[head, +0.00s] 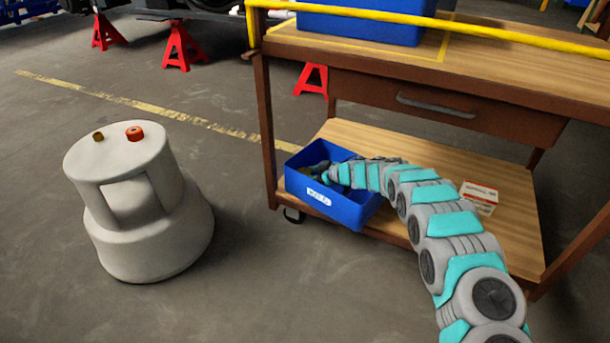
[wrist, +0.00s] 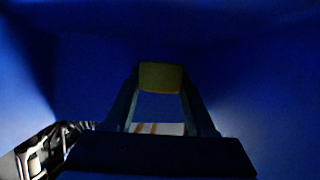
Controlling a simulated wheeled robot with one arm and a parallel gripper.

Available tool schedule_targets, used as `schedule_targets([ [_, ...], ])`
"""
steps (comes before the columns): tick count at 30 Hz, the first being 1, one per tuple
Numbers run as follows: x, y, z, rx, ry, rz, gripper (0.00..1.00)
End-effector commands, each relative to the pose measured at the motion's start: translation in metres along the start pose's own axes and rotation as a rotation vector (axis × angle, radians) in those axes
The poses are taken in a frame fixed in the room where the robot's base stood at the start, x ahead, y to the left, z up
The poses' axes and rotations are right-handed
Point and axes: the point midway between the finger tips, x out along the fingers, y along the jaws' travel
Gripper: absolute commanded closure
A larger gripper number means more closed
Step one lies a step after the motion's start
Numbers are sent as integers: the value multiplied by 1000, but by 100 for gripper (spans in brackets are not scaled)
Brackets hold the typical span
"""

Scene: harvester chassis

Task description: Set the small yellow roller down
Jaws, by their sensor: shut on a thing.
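The small yellow roller (wrist: 161,76) sits between the tips of my gripper in the wrist view, dim in the shade. My gripper (wrist: 160,82) is shut on it. Blue walls surround both in that view. In the head view my arm reaches down into the blue bin (head: 335,205) on the cart's lower shelf. My gripper (head: 322,172) is at the bin's left inside part there, and the roller cannot be made out. Whether the roller touches the bin's floor or wall cannot be told.
A chain-like metal part (wrist: 42,148) lies low at the left in the wrist view. A grey step stool (head: 150,215) carries a brownish-yellow piece (head: 98,136) and an orange-red piece (head: 135,133). A small box (head: 480,197) stands on the wooden lower shelf (head: 510,225). The cart top (head: 500,60) overhangs it.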

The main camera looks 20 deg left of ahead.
Motion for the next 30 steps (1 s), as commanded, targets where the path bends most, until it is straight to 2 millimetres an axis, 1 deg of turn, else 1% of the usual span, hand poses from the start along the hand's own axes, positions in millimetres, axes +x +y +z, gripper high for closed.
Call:
schedule_targets([
  [7, 0, 1, -1, -1, 1, 1, 100],
  [22, 4, 1, 10, 0, 1, 2, 100],
  [23, 4, 1, 10, 0, 1, 2, 44],
  [30, 4, 1, 10, -1, 1, 2, 17],
])
